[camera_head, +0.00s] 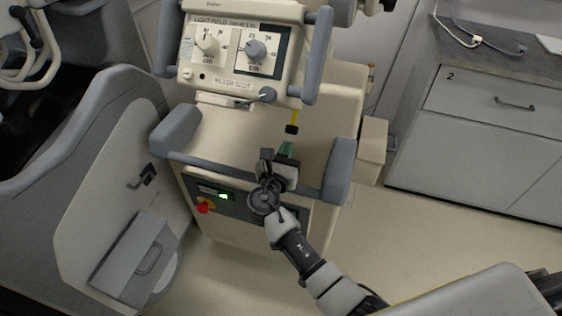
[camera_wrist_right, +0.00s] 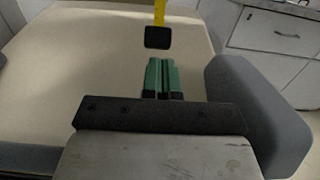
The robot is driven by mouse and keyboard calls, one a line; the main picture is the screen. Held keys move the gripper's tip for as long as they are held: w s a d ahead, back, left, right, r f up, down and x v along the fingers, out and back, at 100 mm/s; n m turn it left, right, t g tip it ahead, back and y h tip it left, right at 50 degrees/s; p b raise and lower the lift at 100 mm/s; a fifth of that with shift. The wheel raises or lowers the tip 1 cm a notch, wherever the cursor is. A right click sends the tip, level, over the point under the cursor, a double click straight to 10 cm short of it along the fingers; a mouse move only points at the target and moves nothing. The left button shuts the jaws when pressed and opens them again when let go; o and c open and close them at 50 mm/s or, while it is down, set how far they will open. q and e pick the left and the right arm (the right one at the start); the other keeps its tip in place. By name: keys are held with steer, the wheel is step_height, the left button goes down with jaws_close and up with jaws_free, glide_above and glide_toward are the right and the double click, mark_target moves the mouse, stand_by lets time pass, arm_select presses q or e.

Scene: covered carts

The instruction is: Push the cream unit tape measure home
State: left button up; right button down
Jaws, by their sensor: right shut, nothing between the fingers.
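The cream unit (camera_head: 322,140) stands in the middle of the head view, with grey bumpers at its corners. Its tape measure shows as a short yellow strip with a black end (camera_head: 291,129), sticking out below the control head. In the right wrist view the black end (camera_wrist_right: 157,37) hangs from the yellow tape (camera_wrist_right: 159,12), just beyond my fingertips. My right gripper (camera_head: 286,149) has green fingers, shut and empty, and they point at the black end with a small gap in the picture. The fingers also show in the right wrist view (camera_wrist_right: 162,76). My left gripper is not in view.
The control head (camera_head: 231,56) with two dials and grey side handles overhangs the unit's top. Grey bumpers (camera_head: 340,170) flank my right wrist. A large grey-sided machine (camera_head: 110,170) is close on the left. Drawers (camera_head: 480,95) stand at the right, with open floor before them.

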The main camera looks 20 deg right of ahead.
mark_target(293, 128)
steer(key=shift+x, duration=1)
steer(key=r, duration=0.1)
steer(key=w+r+p, duration=0.1)
steer(key=d+p, duration=0.1)
steer(key=shift+w+r, duration=0.25)
steer(key=shift+r, duration=0.15)
steer(key=shift+w+d, duration=0.1)
steer(key=shift+w, duration=0.1)
steer(key=shift+f, duration=0.1)
